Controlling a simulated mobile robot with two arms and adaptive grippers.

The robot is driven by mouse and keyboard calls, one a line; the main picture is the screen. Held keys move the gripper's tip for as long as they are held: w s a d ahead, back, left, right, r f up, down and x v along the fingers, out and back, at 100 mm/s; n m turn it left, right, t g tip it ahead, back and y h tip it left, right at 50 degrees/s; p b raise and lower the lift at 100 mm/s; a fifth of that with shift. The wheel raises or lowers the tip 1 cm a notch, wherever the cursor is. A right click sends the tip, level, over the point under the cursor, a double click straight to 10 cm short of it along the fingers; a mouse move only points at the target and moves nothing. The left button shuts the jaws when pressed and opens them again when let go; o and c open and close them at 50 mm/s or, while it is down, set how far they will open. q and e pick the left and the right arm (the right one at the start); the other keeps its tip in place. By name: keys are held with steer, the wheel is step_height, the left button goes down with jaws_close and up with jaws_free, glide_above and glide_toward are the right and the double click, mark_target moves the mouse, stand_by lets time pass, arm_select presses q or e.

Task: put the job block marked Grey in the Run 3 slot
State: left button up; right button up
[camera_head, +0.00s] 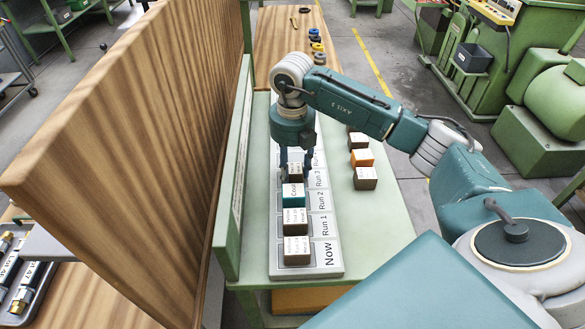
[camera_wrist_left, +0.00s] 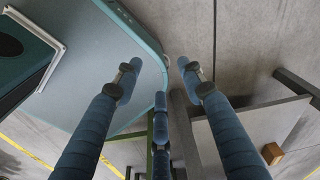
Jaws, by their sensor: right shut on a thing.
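The long white schedule board (camera_head: 330,257) lies on the green table, with rows marked Now, Run 1, Run 2 and Run 3. My right gripper (camera_head: 297,163) points down over the Run 3 row, shut on a small dark block with a pale top (camera_head: 295,171). I cannot read its label or tell whether it touches the board. A teal block (camera_head: 293,196) sits at Run 2, and brown blocks sit at Run 1 (camera_head: 296,226) and Now (camera_head: 297,251). My left gripper (camera_wrist_left: 160,78) shows in the left wrist view, fingers spread and empty.
Right of the board stand two brown blocks (camera_head: 366,180) (camera_head: 358,141) and an orange block (camera_head: 362,158). A green upright panel (camera_head: 231,180) and a tall wooden partition (camera_head: 120,110) border the table's left side. The table's front right is clear.

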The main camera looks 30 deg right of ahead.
mark_target(292, 167)
steer(key=o, duration=0.9)
steer(key=shift+r+p, duration=0.3)
step_height(292, 167, up, 6)
steer(key=b, duration=0.2)
steer(key=shift+w+b, duration=0.1)
steer(key=shift+b, duration=0.2)
arm_select(q)
steer(key=shift+w+d+f, duration=0.1)
steer(key=shift+w+f, duration=0.25)
steer(key=shift+f, duration=0.5)
arm_select(e)
steer(key=shift+r, duration=2.9)
steer(key=shift+f, duration=0.1)
